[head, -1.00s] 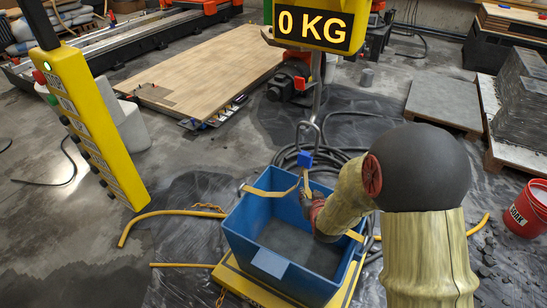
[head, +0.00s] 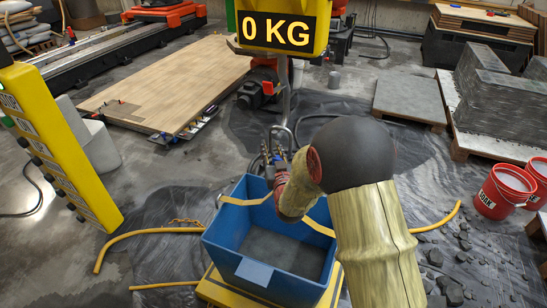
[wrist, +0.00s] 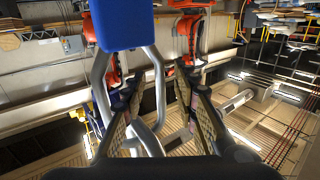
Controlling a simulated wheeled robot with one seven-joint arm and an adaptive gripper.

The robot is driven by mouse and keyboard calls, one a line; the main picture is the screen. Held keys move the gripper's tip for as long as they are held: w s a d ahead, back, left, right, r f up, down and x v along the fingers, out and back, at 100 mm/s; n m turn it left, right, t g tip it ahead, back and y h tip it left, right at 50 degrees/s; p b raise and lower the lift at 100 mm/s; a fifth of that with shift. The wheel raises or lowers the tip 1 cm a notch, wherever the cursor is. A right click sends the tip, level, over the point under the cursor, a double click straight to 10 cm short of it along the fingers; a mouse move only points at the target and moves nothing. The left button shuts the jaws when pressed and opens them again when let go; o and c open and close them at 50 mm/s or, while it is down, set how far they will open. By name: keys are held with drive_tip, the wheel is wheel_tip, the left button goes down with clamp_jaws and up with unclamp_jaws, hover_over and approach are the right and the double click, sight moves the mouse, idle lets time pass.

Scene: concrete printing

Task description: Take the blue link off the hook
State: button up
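The blue link (wrist: 122,22) shows in the upper wrist view, against the bent grey metal hook (wrist: 100,85). My gripper (wrist: 160,82) is open, its two fingers below the link, with part of the grey metal between or behind them; I cannot tell whether they touch it. In the head view my gripper (head: 270,158) is at the hook (head: 281,135), which hangs below the yellow scale (head: 278,30) reading 0 KG. The link is hidden there behind my gripper.
The blue crate stands on a yellow platform (head: 215,288) below my arm. A yellow button pendant (head: 55,150) hangs at left. Red buckets (head: 497,195), pallets with grey blocks (head: 505,105) and a wooden board (head: 180,75) stand around. Yellow hoses lie on the floor.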

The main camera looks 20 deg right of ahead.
drive_tip(key=shift+w+d, duration=0.15)
drive_tip(key=shift+w, duration=0.75)
drive_tip(key=shift+c, duration=1.2)
clamp_jaws()
drive_tip(key=shift+r, duration=0.3)
